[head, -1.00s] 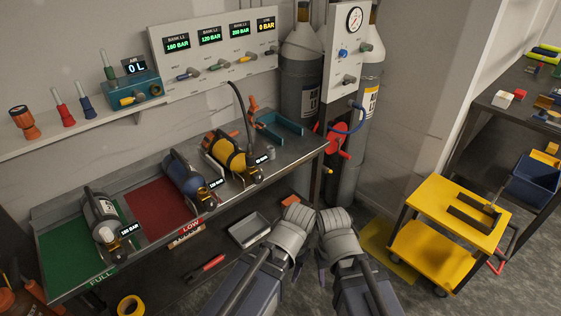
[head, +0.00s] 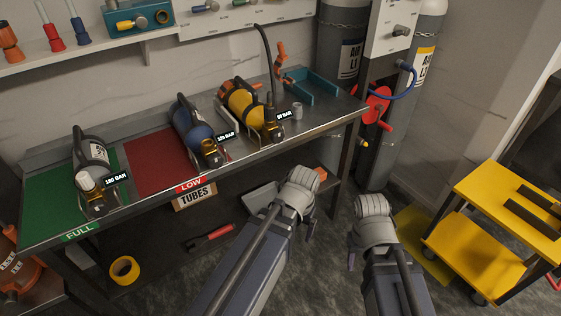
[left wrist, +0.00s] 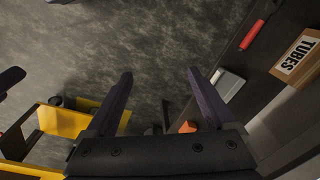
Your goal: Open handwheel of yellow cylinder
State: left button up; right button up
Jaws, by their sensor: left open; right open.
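The yellow cylinder (head: 243,103) lies in a cradle on the steel bench, with dark bands around it. Its brass valve (head: 273,129) faces the front edge, beside a "60 BAR" tag; a dark hose rises from the valve. The handwheel is too small to make out clearly. My right gripper (head: 352,245) hangs low in front of the bench, mostly hidden by its own arm. My left gripper shows in the left wrist view (left wrist: 160,78), fingers apart and empty above the floor. Both are open, apart from the cylinder and below bench height.
A blue cylinder (head: 187,128) and a grey cylinder (head: 92,153) lie to the left. A grey cup (head: 297,111) and a teal holder (head: 312,86) stand right of the valve. A yellow cart (head: 472,255) is at right. A "TUBES" box (head: 195,196) sits under the bench.

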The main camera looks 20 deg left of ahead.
pick_arm(q)
jog(key=w+a+f+m+y+b, duration=0.1)
jog(key=w+a+f+b, duration=0.2)
jog(key=a+f+b, duration=0.3)
jog(key=w+a+m+t+y, duration=0.2)
jog(key=w+a+m+y, duration=0.15)
jog(key=m, duration=0.25)
jog(key=w+d+r+m+t+y, duration=0.1)
jog(key=w+r+m+t+y, duration=0.3)
jog(key=r+m, duration=0.5)
jog(key=w+d+r+m+t+y, duration=0.2)
jog(key=w+r+m+t+y, duration=0.2)
jog(key=r+m, duration=0.6)
jog(key=shift+w+d+r+t+y+b, duration=0.2)
jog(key=shift+w+t+y+b, duration=0.25)
jog(key=shift+w, duration=0.65)
pick_arm(e)
notch_tip(320, 180, down, 9)
jog(key=shift+r, duration=0.15)
pick_arm(q)
jog(key=shift+w, duration=0.1)
pick_arm(e)
jog(key=shift+a, duration=0.1)
